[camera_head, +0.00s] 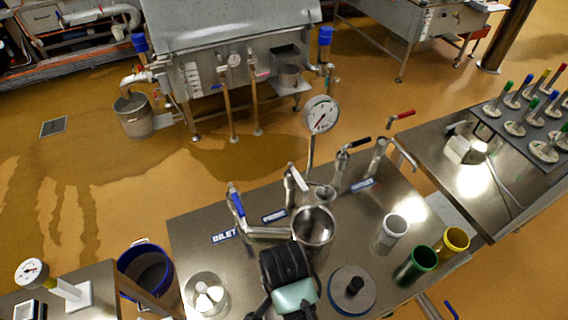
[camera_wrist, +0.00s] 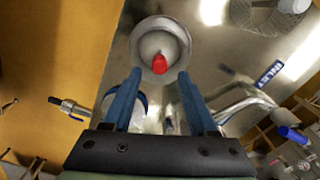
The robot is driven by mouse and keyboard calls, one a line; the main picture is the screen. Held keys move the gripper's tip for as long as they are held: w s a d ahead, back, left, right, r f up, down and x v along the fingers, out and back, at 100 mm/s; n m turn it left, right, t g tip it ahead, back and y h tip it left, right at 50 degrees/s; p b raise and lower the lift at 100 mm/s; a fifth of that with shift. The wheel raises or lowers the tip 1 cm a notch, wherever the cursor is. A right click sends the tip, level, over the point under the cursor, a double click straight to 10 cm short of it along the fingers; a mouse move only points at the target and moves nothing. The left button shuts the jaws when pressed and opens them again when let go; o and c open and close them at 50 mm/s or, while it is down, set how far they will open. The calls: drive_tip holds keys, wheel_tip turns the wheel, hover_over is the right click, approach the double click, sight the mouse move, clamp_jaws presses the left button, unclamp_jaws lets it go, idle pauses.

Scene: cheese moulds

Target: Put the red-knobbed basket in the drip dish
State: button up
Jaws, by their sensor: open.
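In the wrist view a red knob (camera_wrist: 159,65) shows on a pale rounded piece inside a round, grey-rimmed vessel (camera_wrist: 143,27). I take it for the red-knobbed basket; no red knob shows beside my gripper in the head view. My gripper (camera_wrist: 162,80) is open, its two blue fingers apart, with the knob in view between them and nothing visibly held. In the head view my gripper (camera_head: 285,300) is over the near part of the steel bench, partly cut off by the frame.
A steel pot (camera_head: 314,228) stands just beyond my gripper, near a dial gauge (camera_head: 321,115) and levered valves (camera_head: 237,200). A rack (camera_head: 500,140) holds colour-knobbed pieces.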

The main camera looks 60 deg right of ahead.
drive_tip(key=shift+r, duration=0.95)
drive_tip(key=w+r+n+t+h, duration=0.3)
drive_tip(key=w+r+n+t, duration=0.45)
drive_tip(key=w+r, duration=1.15)
drive_tip(key=w+a+r+n+t, duration=0.2)
drive_tip(key=w+r+t, duration=0.1)
drive_tip(key=r, duration=0.4)
drive_tip(key=w+a+r+n+t, duration=0.15)
drive_tip(key=w+r+t, duration=0.25)
drive_tip(key=r, duration=0.4)
drive_tip(key=a+r+n+t, duration=0.2)
drive_tip(key=a+r+t, duration=0.1)
drive_tip(key=r, duration=0.4)
drive_tip(key=a+r+n+t, duration=0.1)
drive_tip(key=a+r+t, duration=0.15)
drive_tip(key=r, duration=0.55)
drive_tip(key=s+a+r+n+t+y+b, duration=0.1)
drive_tip(key=s+a+r+n+t, duration=0.2)
drive_tip(key=r, duration=0.5)
drive_tip(key=s+a+r+n+t+y, duration=0.2)
drive_tip(key=s+a+r+n+t, duration=0.1)
drive_tip(key=s+a+r, duration=0.3)
drive_tip(key=shift+s+r+t+b, duration=0.35)
drive_tip(key=shift+s+r+t, duration=0.35)
drive_tip(key=shift+s+r, duration=0.5)
